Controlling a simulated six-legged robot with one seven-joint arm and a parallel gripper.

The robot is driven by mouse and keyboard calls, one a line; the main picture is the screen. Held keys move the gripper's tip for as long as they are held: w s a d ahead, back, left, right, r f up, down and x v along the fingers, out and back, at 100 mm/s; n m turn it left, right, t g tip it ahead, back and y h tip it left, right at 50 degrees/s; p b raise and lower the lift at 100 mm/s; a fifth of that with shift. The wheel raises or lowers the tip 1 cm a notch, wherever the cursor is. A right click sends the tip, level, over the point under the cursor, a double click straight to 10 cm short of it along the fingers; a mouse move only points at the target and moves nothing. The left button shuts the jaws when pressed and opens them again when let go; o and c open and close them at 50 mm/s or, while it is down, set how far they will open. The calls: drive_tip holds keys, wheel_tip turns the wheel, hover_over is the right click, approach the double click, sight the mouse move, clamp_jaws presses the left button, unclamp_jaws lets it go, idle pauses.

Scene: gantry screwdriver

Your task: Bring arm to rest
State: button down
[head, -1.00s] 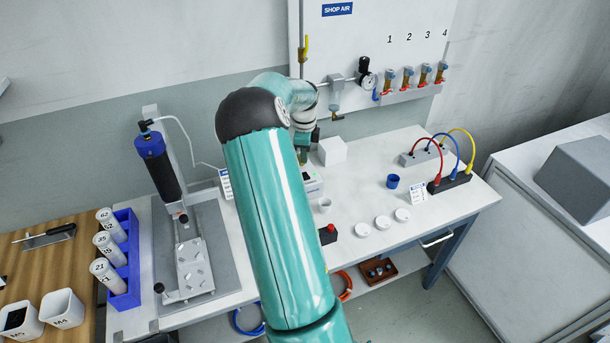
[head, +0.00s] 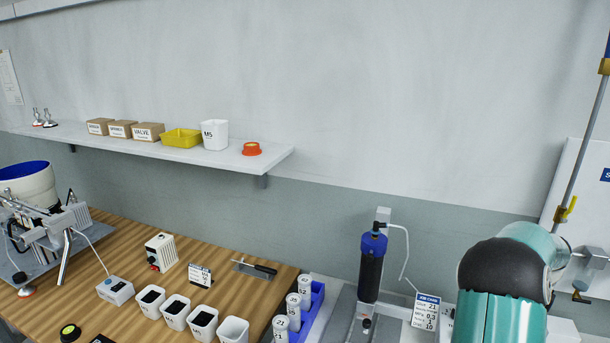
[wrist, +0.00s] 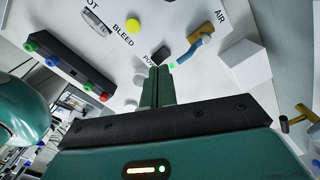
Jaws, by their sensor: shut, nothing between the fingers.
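My gripper (wrist: 158,80) shows in the wrist view with its two narrow teal fingers closed together and nothing visible between them. The fingers point at a white labelled surface with the words BLEED and AIR; I cannot tell whether they touch it. In the head view my teal arm (head: 503,285) stands at the lower right, bent at a dark elbow cap. The gripper itself is outside that view.
A wall shelf (head: 225,163) is at upper left. The wrist view shows a yellow knob (wrist: 132,25), a blue-handled valve (wrist: 195,45) and a white block (wrist: 243,63) near the fingers.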

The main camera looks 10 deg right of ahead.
drive_tip(key=a+r+n+t, duration=0.1)
drive_tip(key=a+r+n, duration=0.65)
drive_tip(key=a, duration=0.55)
drive_tip(key=a+r+n+t, duration=0.2)
drive_tip(key=a+r+n, duration=0.5)
drive_tip(key=a, duration=0.7)
drive_tip(key=s+a+r+n+t, duration=0.1)
drive_tip(key=s+a+n, duration=0.6)
drive_tip(key=a, duration=0.3)
drive_tip(key=s+a+r+n+t, duration=0.1)
drive_tip(key=s+a+r+n, duration=0.1)
drive_tip(key=s+a+n, duration=0.5)
drive_tip(key=a+n, duration=0.1)
drive_tip(key=a, duration=0.2)
drive_tip(key=shift+s+a, duration=0.25)
drive_tip(key=shift+a, duration=0.1)
